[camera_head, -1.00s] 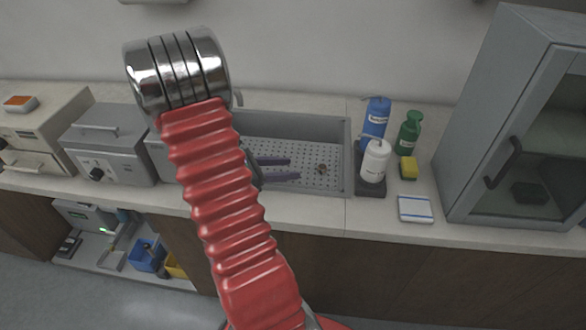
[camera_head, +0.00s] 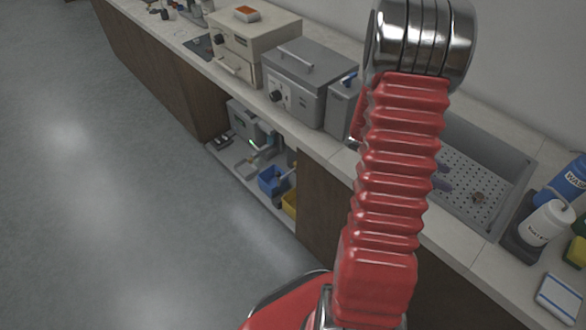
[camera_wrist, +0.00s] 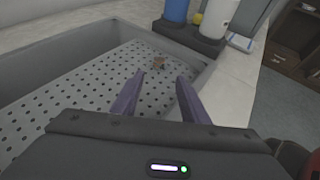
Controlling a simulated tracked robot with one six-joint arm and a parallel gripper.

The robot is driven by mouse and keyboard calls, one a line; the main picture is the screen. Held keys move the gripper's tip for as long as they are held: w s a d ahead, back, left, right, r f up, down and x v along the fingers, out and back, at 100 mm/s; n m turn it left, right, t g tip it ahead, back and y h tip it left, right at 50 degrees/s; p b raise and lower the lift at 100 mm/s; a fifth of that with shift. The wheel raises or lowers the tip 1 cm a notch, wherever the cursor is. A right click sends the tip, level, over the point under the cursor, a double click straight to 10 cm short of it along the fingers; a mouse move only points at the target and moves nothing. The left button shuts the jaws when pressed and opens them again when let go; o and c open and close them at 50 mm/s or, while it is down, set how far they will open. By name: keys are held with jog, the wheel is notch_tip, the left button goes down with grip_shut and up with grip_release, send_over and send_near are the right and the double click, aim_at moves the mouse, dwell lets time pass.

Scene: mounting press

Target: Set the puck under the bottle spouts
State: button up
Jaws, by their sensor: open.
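A small brown piece, which looks like the puck (camera_head: 478,198), lies on the perforated floor of the grey sink (camera_head: 487,148). It also shows in the wrist view (camera_wrist: 159,63), beyond my fingertips; its details are too small to tell. My gripper (camera_wrist: 161,76) is open and empty, its two purple fingers apart over the sink. In the head view my red arm hides most of it. A blue bottle (camera_head: 565,182) and a white bottle (camera_head: 548,222) stand on a dark tray (camera_head: 519,238) right of the sink. Their spouts are not clearly visible.
A white and blue pad (camera_head: 560,296) lies on the counter near the bottles, beside a yellow sponge (camera_head: 577,250). Grey machines (camera_head: 297,80) stand left of the sink. A low shelf holds a blue bin (camera_head: 272,180). The floor (camera_head: 130,200) at left is clear.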

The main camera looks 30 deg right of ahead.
jog(key=w+a+r+m+t+y, duration=0.3)
jog(key=a+r+t, duration=0.2)
jog(key=a, duration=1)
jog(key=w+a+r+m+t+y, duration=0.3)
jog(key=a+r+t, duration=0.2)
jog(key=a, duration=1)
jog(key=w+a+r+m+t+y, duration=0.3)
jog(key=a+r, duration=0.5)
jog(key=a, duration=0.7)
jog(key=shift+w+a+r+t+y, duration=0.25)
jog(key=shift+w+t, duration=0.25)
jog(key=shift+t, duration=0.5)
